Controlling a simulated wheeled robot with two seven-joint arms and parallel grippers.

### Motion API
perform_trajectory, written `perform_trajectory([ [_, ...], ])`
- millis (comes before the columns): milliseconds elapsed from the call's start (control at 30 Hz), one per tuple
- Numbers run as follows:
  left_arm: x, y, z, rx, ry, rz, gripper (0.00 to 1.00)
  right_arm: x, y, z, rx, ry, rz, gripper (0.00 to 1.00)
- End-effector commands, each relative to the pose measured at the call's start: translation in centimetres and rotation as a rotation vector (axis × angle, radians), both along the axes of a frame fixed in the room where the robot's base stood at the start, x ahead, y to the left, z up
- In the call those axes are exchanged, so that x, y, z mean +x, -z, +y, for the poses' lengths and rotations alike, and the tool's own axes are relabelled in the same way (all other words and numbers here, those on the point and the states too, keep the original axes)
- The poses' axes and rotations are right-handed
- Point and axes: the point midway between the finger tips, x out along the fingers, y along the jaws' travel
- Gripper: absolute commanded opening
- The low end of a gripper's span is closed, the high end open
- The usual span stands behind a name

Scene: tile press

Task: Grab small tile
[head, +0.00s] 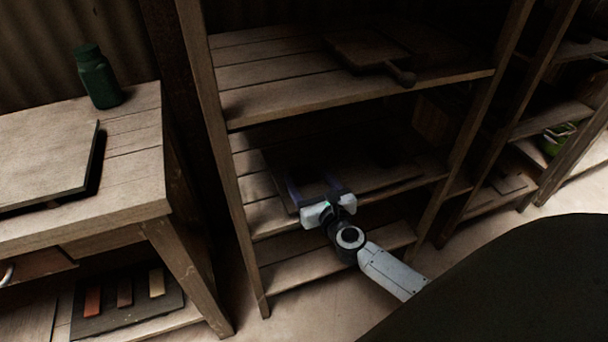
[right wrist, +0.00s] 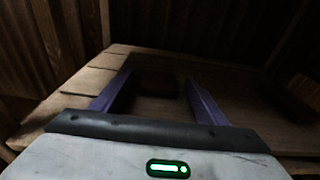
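My right gripper (head: 313,186) reaches into the middle level of the wooden shelf unit, at the front edge of a dark flat board (head: 350,172). Its two purple fingers stand wide apart in the right wrist view (right wrist: 158,88). A small dark brown block (right wrist: 158,86), possibly a small tile, shows beyond and between the fingers, apart from them. A second dark block (right wrist: 302,94) is at the right edge of that view. Both are too dark to tell clearly. My left gripper is not in view.
The upper shelf (head: 270,95) with a dark paddle-like board (head: 368,52) hangs above my right gripper. A workbench (head: 135,150) with a green bottle (head: 97,78) stands left. Below it, three small bars (head: 124,292) lie on a dark board.

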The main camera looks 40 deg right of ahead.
Motion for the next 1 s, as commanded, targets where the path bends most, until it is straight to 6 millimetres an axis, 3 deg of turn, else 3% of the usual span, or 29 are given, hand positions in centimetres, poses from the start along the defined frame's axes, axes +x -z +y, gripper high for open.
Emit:
perform_trajectory([
  [33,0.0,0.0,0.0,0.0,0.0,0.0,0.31,0.0,0.0,0.0,0.0,0.0,0.0,0.59],
  [267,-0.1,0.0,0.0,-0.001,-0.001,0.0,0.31,0.0,0.0,0.0,0.0,0.0,0.0,0.21],
  [567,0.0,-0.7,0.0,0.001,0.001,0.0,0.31,0.0,-0.8,0.0,0.002,0.0,-0.001,0.21],
  [1000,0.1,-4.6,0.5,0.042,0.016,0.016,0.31,0.0,-8.6,0.1,0.001,-0.001,-0.001,0.21],
])
